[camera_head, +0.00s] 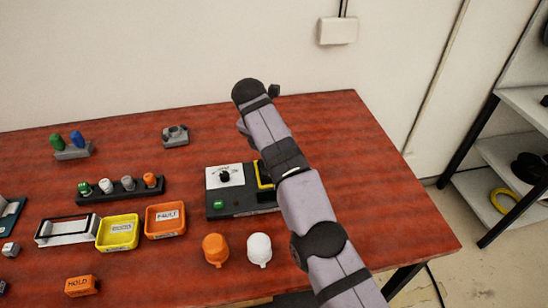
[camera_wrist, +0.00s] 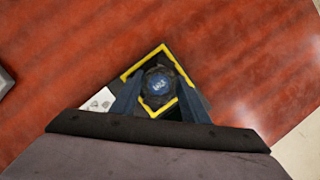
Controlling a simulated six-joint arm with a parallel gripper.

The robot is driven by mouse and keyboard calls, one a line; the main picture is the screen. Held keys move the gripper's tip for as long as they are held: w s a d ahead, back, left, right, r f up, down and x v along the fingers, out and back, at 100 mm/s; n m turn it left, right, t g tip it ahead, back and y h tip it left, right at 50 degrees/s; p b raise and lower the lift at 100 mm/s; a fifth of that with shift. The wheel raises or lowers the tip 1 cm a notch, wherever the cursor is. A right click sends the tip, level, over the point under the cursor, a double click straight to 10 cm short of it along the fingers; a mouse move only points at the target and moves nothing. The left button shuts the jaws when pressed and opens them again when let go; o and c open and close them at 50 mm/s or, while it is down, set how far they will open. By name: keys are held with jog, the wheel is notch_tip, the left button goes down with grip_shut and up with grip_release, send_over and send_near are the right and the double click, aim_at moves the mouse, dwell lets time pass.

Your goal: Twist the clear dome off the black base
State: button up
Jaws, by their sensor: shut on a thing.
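A black base (camera_head: 242,206) lies flat on the table, with a white panel and black knob, a green button and a yellow square outline. My arm hides part of that outline in the head view. In the wrist view, a round dome (camera_wrist: 158,82) with a blue label showing through stands inside the yellow outline (camera_wrist: 140,61). My gripper (camera_wrist: 158,98) is over it with one dark finger on each side, shut on the dome. The dome still sits at the base, and I cannot tell whether it has turned. The head view hides my fingertips.
An orange cup (camera_head: 215,248) and a white cup (camera_head: 259,249) stand in front of the base. An orange tray (camera_head: 165,233) and a yellow tray (camera_head: 118,247) lie to its left. A rack of several pegs (camera_head: 122,193) is farther left. The table's back right is clear.

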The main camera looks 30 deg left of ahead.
jog(key=shift+n+y+b, duration=0.3)
jog(key=shift+n+b, duration=0.6)
jog(key=shift+b, duration=1.05)
jog(key=shift+f+n+b, duration=0.15)
jog(key=shift+n+b, duration=0.45)
jog(key=shift+b, duration=0.5)
jog(key=shift+d+n+y+b, duration=0.1)
jog(key=shift+n+y+b, duration=0.5)
jog(key=shift+n+b, duration=0.45)
jog(key=shift+n+g+b, duration=0.3)
jog(key=shift+n, duration=0.45)
jog(key=shift+r, duration=0.3)
jog(key=shift+r+p, duration=2.95)
jog(key=shift+p, duration=0.7)
